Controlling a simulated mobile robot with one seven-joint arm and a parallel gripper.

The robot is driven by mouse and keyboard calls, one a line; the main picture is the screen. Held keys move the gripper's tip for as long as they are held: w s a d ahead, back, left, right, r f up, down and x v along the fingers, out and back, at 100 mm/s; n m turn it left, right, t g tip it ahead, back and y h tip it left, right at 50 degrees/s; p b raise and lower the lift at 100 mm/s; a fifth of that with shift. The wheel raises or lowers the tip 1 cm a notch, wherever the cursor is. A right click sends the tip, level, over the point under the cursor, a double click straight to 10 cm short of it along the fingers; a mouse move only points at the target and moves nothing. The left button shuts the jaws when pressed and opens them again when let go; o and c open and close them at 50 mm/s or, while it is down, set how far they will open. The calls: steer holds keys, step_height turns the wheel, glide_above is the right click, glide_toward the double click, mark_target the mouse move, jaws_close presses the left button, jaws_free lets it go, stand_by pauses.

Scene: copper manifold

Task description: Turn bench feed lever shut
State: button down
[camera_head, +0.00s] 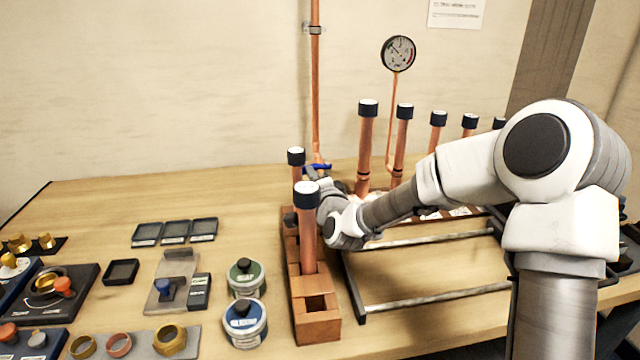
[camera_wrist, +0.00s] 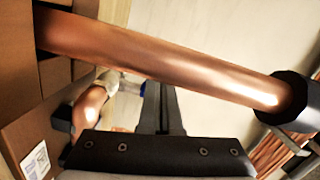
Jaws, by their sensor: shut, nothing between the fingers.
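The blue feed lever (camera_head: 317,166) sits at the foot of the vertical copper feed pipe (camera_head: 315,90) at the back of the bench. In the wrist view a small blue patch (camera_wrist: 142,89), probably the lever, shows beside my fingers. My gripper (camera_wrist: 160,92) is shut and empty, its dark fingers pointing toward the lever area. I cannot tell whether they touch the lever. In the head view my wrist and the capped copper tube in front hide most of the gripper.
A capped copper tube (camera_head: 308,230) stands upright in a brown rack (camera_head: 316,328) close to my wrist; it crosses the wrist view (camera_wrist: 170,62). More capped tubes (camera_head: 367,145) and a pressure gauge (camera_head: 398,53) stand behind my arm. Tins (camera_head: 245,322) and trays lie left.

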steer(key=shift+w+a+b, duration=0.25)
steer(key=shift+a+b, duration=0.15)
steer(key=shift+a, duration=0.1)
steer(key=shift+d, duration=0.1)
stand_by(0.4)
